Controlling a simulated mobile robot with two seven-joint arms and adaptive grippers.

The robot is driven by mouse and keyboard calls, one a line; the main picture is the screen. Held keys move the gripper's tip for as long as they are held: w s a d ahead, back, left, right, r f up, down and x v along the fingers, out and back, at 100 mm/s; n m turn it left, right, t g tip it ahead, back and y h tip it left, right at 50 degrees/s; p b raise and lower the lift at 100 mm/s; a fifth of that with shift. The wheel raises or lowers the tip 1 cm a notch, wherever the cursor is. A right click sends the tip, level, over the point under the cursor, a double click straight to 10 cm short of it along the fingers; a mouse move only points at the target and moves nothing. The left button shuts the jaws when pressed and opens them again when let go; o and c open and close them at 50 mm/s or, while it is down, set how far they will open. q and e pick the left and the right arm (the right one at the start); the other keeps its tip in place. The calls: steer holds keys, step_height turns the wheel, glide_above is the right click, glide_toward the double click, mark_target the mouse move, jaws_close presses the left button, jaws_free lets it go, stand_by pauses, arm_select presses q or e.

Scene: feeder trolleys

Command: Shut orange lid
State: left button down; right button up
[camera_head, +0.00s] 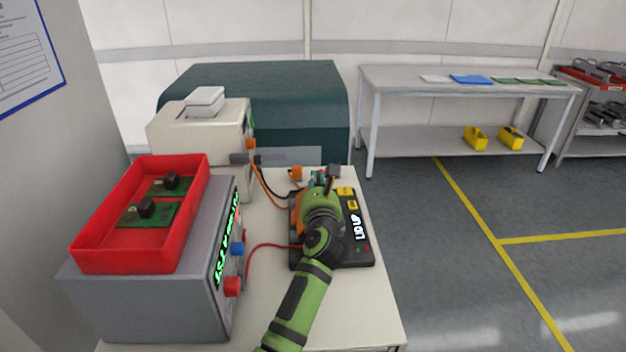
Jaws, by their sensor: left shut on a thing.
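The black device (359,251) lies on the cream trolley top and has a display reading "LID UP". Its orange lid (298,213) shows only as a strip at the left of my arm, and the rest is hidden behind my wrist. My left gripper (321,181) is over the far part of the device, shut on the orange lid; the contact itself is mostly covered by my green arm. The lid's exact angle cannot be told. My right gripper is not in view.
Left of the device stands a grey instrument (150,300) with a red tray (125,258) of circuit boards on top. A red cable (265,246) runs to the device. A white machine (190,135) stands behind. The trolley's front right corner (365,310) is clear.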

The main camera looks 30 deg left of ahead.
arm_select(q)
steer(key=shift+f, duration=0.1)
steer(key=c, duration=1.3)
jaws_free()
steer(key=shift+c, duration=0.2)
steer(key=v, duration=0.7)
steer(key=shift+s, duration=0.25)
steer(key=shift+d, duration=0.1)
